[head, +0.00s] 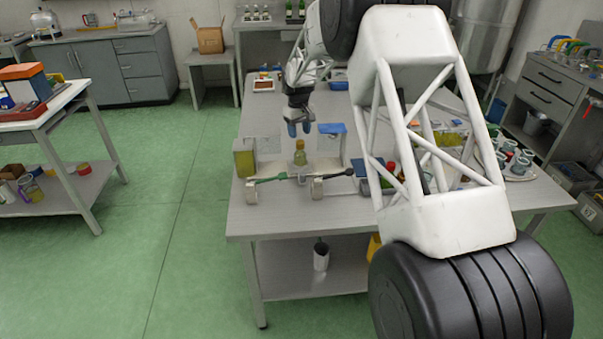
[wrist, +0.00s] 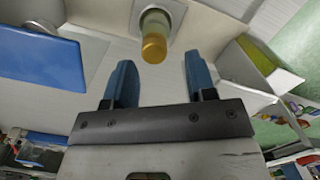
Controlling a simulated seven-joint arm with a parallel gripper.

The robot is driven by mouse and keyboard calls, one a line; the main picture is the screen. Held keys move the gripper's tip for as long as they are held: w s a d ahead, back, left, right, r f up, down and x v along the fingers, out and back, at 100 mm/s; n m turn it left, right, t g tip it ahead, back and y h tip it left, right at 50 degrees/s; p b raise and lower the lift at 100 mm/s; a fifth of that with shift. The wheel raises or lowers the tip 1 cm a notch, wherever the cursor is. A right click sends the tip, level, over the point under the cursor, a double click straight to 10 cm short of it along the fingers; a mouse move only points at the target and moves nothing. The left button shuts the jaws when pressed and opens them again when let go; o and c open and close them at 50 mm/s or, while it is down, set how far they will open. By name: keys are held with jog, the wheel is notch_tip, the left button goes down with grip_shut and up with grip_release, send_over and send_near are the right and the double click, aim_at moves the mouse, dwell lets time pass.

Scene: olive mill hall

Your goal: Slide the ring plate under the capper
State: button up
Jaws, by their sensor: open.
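In the head view the yellow-green bottle (head: 300,157) stands on the table below my gripper (head: 299,129). My gripper's blue fingers are apart with nothing between them; they also show in the wrist view (wrist: 160,80), short of the bottle. I cannot tell for certain which thing is the capper.
A green lever (head: 270,180) and a dark lever (head: 340,175) on pale mounts lie in front of the bottle. A yellow-green block (head: 244,162) is at left. A blue panel (wrist: 40,50) is left in the wrist view. Cups (head: 518,163) stand at the right. The table's front left (head: 245,222) is clear.

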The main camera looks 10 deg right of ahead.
aim_at(303, 174)
jog(key=s+f+g, duration=0.1)
jog(key=s+f, duration=0.1)
jog(key=s+f+g+h, duration=0.1)
jog(key=f, duration=0.1)
jog(key=s+a+f+g, duration=0.1)
jog(key=s+f, duration=0.1)
jog(key=shift+s+f+h, duration=0.3)
jog(key=shift+s+f, duration=0.05)
jog(key=shift+f, duration=0.05)
jog(key=shift+x, duration=3.85)
grip_shut()
